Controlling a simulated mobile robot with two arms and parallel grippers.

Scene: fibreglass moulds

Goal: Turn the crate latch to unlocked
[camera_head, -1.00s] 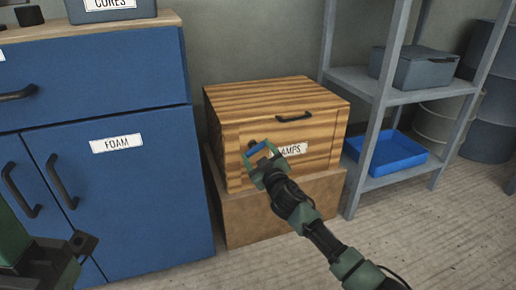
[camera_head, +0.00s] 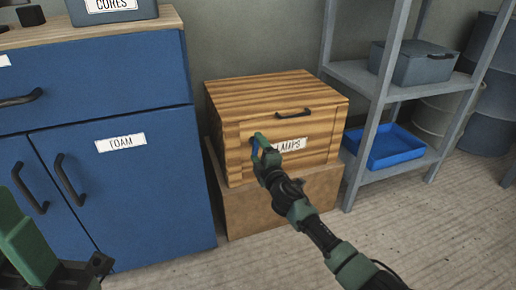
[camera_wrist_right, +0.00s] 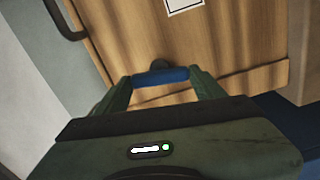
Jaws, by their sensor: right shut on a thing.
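The wooden crate (camera_head: 275,92) stands on a brown box against the wall, with a dark handle (camera_head: 293,114) and a label partly hidden by my gripper. The blue latch (camera_head: 254,150) is on the crate's front face, left of the label. My right gripper (camera_head: 259,143) is at the front face, shut on the latch. In the right wrist view, the blue latch bar (camera_wrist_right: 160,77) lies crosswise between the two green fingers (camera_wrist_right: 160,84), in front of a dark round pivot. My left gripper (camera_head: 98,266) is at the lower left, far from the crate; its jaw state is unclear.
A blue cabinet (camera_head: 150,195) with a FOAM label stands left of the crate. A grey metal shelf (camera_head: 345,150) stands close on the right, holding a blue tray (camera_head: 392,148) and a grey box (camera_head: 410,64). The floor in front (camera_head: 240,265) is clear.

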